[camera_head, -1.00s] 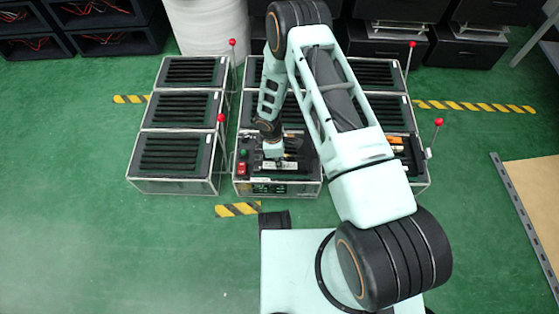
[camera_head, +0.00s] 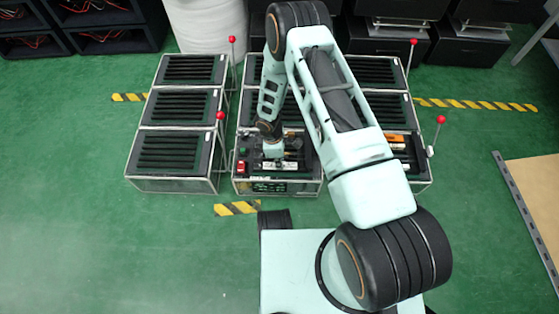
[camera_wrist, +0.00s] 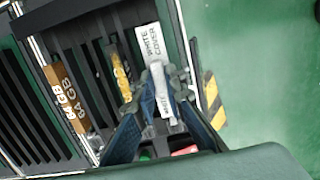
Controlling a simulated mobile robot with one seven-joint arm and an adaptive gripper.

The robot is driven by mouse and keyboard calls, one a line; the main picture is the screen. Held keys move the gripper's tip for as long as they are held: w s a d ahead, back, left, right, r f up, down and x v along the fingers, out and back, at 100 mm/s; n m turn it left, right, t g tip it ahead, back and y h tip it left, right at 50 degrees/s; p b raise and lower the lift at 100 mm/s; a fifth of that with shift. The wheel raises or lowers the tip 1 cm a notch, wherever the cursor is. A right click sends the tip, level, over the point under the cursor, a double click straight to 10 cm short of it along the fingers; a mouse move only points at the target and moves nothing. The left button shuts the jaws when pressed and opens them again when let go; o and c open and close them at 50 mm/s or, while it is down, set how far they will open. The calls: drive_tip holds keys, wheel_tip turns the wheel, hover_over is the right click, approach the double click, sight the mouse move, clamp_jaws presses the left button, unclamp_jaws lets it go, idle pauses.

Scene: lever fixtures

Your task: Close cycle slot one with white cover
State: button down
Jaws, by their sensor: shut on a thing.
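The white cover (camera_wrist: 153,42) is a narrow white strip with the words "WHITE COVER" in the wrist view. My gripper (camera_wrist: 164,92) is shut on it, with a finger on each side. In the head view my gripper (camera_head: 272,155) points down at the front unit of the middle fixture (camera_head: 292,188). The cover lies low along the black slotted top; I cannot tell whether it is seated in a slot. Which slot is slot one cannot be read. My fingers hide part of the cover.
A yellow strip (camera_wrist: 121,76) lies just left of the cover. Brown strips marked "64GB" (camera_wrist: 66,98) lie farther left. A red switch (camera_head: 241,168) sits at the unit's front left. Red-knobbed levers (camera_head: 221,116) stand beside the fixtures. Green floor is clear in front left.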

drive_tip(key=shift+f, duration=0.2)
drive_tip(key=c, duration=2.4)
unclamp_jaws()
drive_tip(key=o, duration=0.5)
drive_tip(key=shift+r, duration=0.1)
wheel_tip(320, 180, up, 12)
drive_tip(key=a, duration=0.1)
drive_tip(key=shift+a, duration=0.25)
